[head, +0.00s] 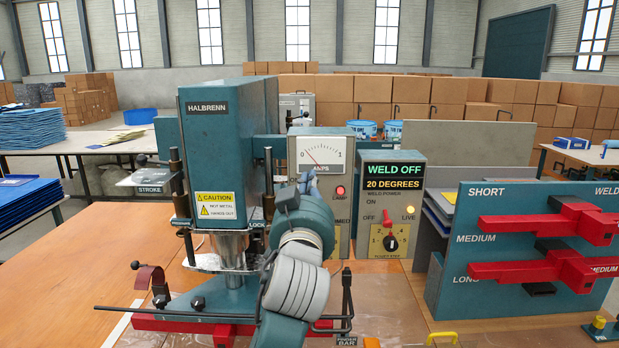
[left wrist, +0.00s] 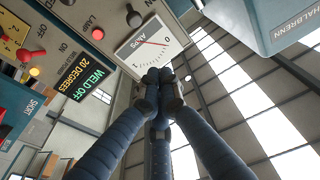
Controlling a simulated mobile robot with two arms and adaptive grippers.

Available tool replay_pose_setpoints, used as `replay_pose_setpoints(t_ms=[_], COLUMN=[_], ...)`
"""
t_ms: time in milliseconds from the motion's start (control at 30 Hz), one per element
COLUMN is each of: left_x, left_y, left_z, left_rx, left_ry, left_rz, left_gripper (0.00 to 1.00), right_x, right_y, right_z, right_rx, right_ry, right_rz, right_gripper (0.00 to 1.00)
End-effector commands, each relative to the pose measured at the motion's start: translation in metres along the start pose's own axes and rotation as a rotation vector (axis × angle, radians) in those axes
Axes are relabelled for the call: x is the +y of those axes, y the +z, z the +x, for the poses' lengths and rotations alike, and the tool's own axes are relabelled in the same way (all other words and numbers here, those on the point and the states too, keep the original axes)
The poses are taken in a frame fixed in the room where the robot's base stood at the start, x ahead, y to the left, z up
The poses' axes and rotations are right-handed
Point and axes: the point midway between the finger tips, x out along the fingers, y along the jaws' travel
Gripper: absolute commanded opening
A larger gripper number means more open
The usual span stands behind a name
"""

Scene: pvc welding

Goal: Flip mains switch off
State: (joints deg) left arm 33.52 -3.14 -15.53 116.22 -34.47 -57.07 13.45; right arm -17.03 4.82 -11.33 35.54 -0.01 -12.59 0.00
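The teal HALBRENN welding machine (head: 210,140) stands on the wooden bench. No label reading "mains" is legible. The control box shows WELD OFF on its display (head: 391,170), with a red WELD POWER lever (head: 388,218) between ON and OFF marks. Left of it is the AMPS meter panel (head: 322,152) with a lit red lamp (head: 340,191). My left gripper (head: 306,183) is in front of this panel, hiding part of it. In the left wrist view its fingers (left wrist: 158,76) are together, empty, below the meter. A dark knob (left wrist: 134,18) shows beside the lamp (left wrist: 98,34). My right gripper is not visible.
A teal rack (head: 470,225) with red handled tools stands at the right of the bench. A red-based clamp (head: 180,324) and dark rods lie low in front. Bare bench (head: 60,260) is at left.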

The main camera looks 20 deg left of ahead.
Motion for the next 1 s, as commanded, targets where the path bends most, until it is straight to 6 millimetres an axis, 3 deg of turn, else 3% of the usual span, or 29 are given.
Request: replay_pose_setpoints(t_ms=[367,567,867,1000], left_x=[0.000,-0.002,-0.001,0.000], left_y=[0.000,-0.003,-0.003,0.020], left_z=[0.005,0.035,0.100,0.094], left_rx=[-0.002,-0.004,-0.005,-0.007], left_ry=[0.000,-0.002,0.000,0.001], left_rz=[0.002,0.005,0.003,0.003], left_gripper=[0.00,0.00,0.00,0.00], right_x=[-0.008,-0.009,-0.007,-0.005], right_y=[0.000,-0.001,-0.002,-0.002], right_z=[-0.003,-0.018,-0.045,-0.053], right_rx=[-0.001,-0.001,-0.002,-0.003], right_ry=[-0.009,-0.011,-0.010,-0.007], right_rz=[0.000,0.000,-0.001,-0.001], right_gripper=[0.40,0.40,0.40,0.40])
